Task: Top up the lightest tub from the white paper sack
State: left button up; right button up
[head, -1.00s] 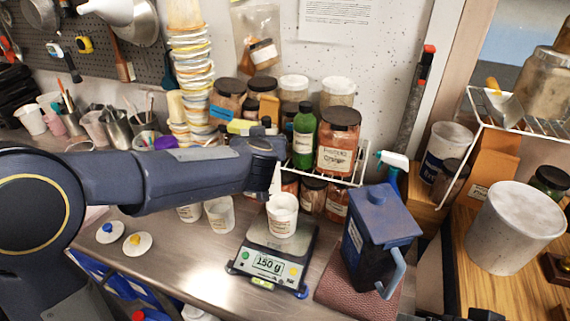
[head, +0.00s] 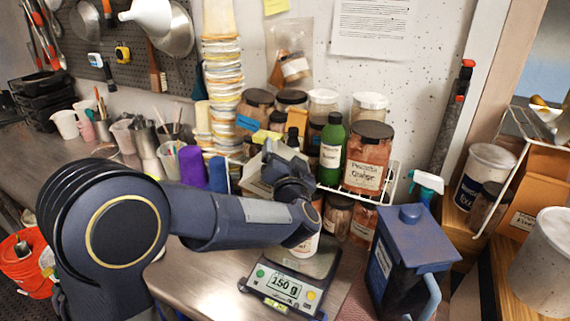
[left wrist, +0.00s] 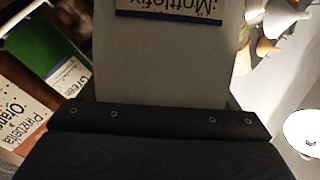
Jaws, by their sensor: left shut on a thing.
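My left gripper (head: 277,162) is shut on a pale, flat-sided pack, which I take to be the white paper sack (head: 257,185). In the left wrist view the sack (left wrist: 160,62) fills the middle, its blue-edged "Mottlefix" label upside down. In the head view my gripper and wrist hide much of it. A white tub (head: 302,248) stands on the scale (head: 285,290), which reads 150 g; my wrist covers its upper part. The sack is above and left of this tub. The other tubs are hidden behind my arm. My right gripper is not in view.
A dark blue lidded jug (head: 408,255) stands right of the scale. A stack of stained cups (head: 222,75) rises behind, left of my gripper.

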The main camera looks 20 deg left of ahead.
pick_arm(q)
jog(key=f+m+t+b, duration=0.1)
jog(key=d+f+m+t+b, duration=0.1)
jog(key=b, duration=0.1)
jog(key=shift+s+f+m, duration=0.1)
jog(key=shift+f+m, duration=0.2)
jog(key=shift+m, duration=0.1)
jog(key=shift+s+d+f+m+t+b, duration=0.1)
jog(key=shift+f+m+t+b, duration=0.2)
jog(key=shift+m+t+b, duration=0.45)
jog(key=shift+m, duration=0.45)
jog(key=shift+d+f+m+t+h+b, duration=0.3)
jog(key=shift+m+b, duration=0.2)
jog(key=shift+b, duration=0.3)
jog(key=shift+s+f, duration=0.1)
dwell(0.7)
jog(key=shift+d+f+m+t+h+b, duration=0.15)
jog(key=shift+f+m+t+h+b, duration=0.1)
jog(key=shift+f+m+h+b, duration=0.35)
jog(key=shift+r+y, duration=0.2)
jog(key=shift+y, duration=0.2)
dwell(0.3)
